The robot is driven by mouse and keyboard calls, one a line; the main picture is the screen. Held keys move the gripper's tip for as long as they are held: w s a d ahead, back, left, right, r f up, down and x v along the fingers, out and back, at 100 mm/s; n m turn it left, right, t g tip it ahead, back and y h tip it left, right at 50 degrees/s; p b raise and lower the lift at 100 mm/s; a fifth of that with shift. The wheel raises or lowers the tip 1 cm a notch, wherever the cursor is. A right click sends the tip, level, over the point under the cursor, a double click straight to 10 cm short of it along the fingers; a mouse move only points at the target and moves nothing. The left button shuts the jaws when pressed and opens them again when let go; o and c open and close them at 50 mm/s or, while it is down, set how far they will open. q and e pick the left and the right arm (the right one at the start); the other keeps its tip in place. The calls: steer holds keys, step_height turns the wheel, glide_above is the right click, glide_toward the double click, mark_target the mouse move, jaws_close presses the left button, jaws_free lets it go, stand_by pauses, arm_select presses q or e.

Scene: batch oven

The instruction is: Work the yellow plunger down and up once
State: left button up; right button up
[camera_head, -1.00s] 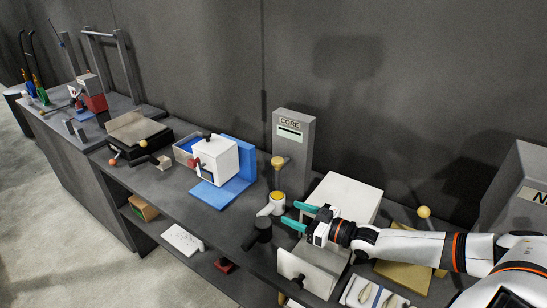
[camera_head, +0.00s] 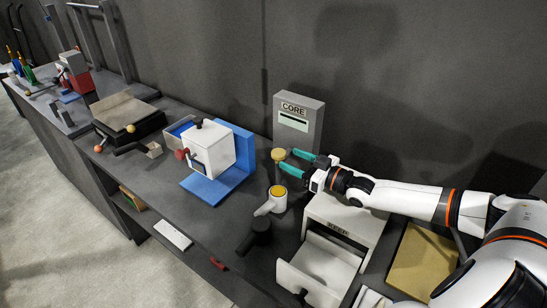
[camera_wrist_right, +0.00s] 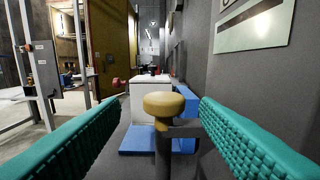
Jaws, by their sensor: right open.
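The yellow plunger has a mustard-yellow round knob (camera_head: 278,155) on an upright rod in front of the grey CORE post (camera_head: 299,122). My right gripper (camera_head: 290,160) is open, its two teal fingers pointing at the knob from the right, level with it. In the right wrist view the knob (camera_wrist_right: 163,104) is centred between the open fingertips (camera_wrist_right: 162,106), with a gap on both sides. I cannot tell whether the knob is inside the fingertips or just beyond them. My left gripper is not in view.
A white box with an open drawer (camera_head: 318,268) lies under my right arm. A white box on a blue stand (camera_head: 214,152) stands to the left.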

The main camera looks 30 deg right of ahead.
mark_target(274, 150)
steer(key=b+x, duration=0.2)
steer(key=x, duration=0.1)
steer(key=b+x, duration=0.1)
steer(key=x, duration=0.1)
steer(key=shift+w+d+f, duration=0.15)
steer(key=shift+w+f, duration=0.15)
steer(key=shift+w, duration=0.4)
steer(key=shift+w+a+r+b, duration=0.15)
steer(key=shift+w+a+b, duration=0.15)
steer(key=shift+a, duration=0.05)
steer(key=shift+w+a, duration=0.1)
steer(key=shift+w, duration=0.25)
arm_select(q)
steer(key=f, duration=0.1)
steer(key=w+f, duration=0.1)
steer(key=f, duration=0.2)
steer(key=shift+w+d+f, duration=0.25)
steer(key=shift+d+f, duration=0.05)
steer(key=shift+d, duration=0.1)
